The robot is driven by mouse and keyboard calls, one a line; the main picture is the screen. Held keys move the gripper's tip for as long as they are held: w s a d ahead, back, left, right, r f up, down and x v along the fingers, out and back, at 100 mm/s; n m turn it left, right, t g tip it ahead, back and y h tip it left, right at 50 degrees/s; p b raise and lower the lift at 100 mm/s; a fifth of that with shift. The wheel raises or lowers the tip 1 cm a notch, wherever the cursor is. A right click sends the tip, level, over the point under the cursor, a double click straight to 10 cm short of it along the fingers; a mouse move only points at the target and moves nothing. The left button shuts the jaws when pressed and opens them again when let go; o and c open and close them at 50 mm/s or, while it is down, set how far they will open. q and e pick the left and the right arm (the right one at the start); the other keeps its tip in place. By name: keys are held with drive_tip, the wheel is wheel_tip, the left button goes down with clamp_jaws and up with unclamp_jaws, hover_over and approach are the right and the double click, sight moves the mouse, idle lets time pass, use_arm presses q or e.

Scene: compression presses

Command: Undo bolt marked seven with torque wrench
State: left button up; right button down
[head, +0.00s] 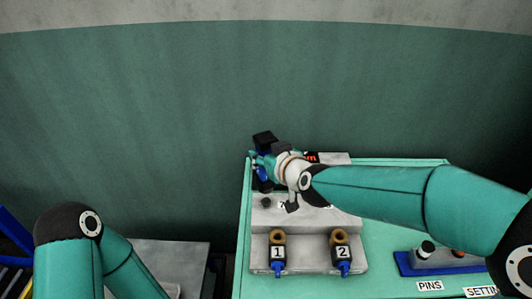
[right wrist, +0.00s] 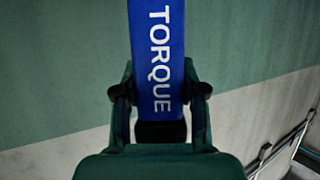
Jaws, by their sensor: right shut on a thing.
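My right gripper (right wrist: 160,105) is shut on the blue handle of the torque wrench (right wrist: 157,60), which reads TORQUE in the right wrist view. In the head view my right gripper (head: 259,163) is over the back left of the grey stepped block (head: 310,263). Blue parts show beside it there. The wrench's working end cannot be made out. A dark round bolt-like head (head: 266,202) sits on the block just below the gripper. No mark seven can be read; my arm and wrist hide part of the block. My left gripper is out of view.
Two brass-topped blue parts, marked 1 (head: 278,254) and 2 (head: 342,255), stand at the block's front. A blue tray (head: 404,264) lies right, by the PINS label (head: 430,286). A grey surface (head: 180,255) stands left, beyond a dark gap.

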drive_tip(key=shift+d+f+b, duration=0.1)
drive_tip(key=shift+f+b, duration=1.7)
drive_tip(key=shift+f, duration=0.2)
drive_tip(key=shift+f+b, duration=0.8)
drive_tip(key=shift+f, duration=0.05)
drive_tip(key=shift+f, duration=0.2)
idle(0.4)
drive_tip(key=shift+s+f, duration=0.15)
drive_tip(key=shift+f, duration=0.05)
idle(0.4)
drive_tip(key=shift+r+p, duration=0.5)
drive_tip(key=shift+p, duration=0.05)
idle(2.1)
drive_tip(key=shift+r, duration=0.15)
drive_tip(key=shift+w+r+p, duration=0.2)
drive_tip(key=shift+r+p, duration=2.6)
drive_tip(key=shift+r, duration=0.3)
